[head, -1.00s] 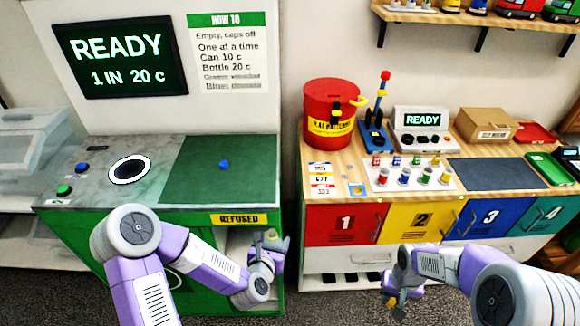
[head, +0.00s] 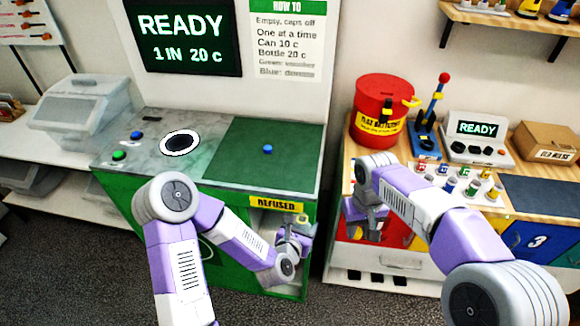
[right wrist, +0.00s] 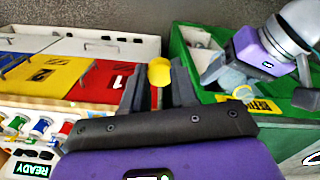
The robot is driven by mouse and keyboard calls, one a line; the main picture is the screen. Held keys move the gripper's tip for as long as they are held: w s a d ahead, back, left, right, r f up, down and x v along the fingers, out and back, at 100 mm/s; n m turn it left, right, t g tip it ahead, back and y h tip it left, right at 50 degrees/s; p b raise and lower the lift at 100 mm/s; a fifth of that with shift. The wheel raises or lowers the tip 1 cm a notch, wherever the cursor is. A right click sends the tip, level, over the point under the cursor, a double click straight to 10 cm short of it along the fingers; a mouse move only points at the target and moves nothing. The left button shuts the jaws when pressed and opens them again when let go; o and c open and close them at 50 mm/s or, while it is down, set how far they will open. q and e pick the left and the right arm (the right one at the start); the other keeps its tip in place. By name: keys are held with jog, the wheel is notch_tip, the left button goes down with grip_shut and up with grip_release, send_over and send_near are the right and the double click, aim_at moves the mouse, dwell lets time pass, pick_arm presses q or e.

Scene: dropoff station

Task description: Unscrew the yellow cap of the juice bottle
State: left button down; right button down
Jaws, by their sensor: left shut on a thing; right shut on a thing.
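My right gripper (right wrist: 158,88) is shut on a small round yellow piece that looks like the yellow cap (right wrist: 159,71); it shows between the fingertips in the right wrist view. In the head view my right gripper (head: 364,222) hangs in front of the counter with the coloured doors. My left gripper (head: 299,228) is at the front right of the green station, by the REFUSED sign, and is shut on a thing. A small yellow bit shows at its fingers, but the thing is mostly hidden. The two grippers are apart.
The green station (head: 228,162) has a round hole (head: 180,143) in its top and an open bin below the REFUSED sign (head: 277,204). A red drum (head: 366,140), a joystick box and small coloured spools stand on the right counter. A gap separates the two counters.

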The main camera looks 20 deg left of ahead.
pick_arm(q)
jog(key=shift+d, duration=0.1)
pick_arm(e)
jog(key=a+r, duration=0.2)
jog(key=shift+s+a+r+n, duration=0.2)
jog(key=shift+s+a+n, duration=0.2)
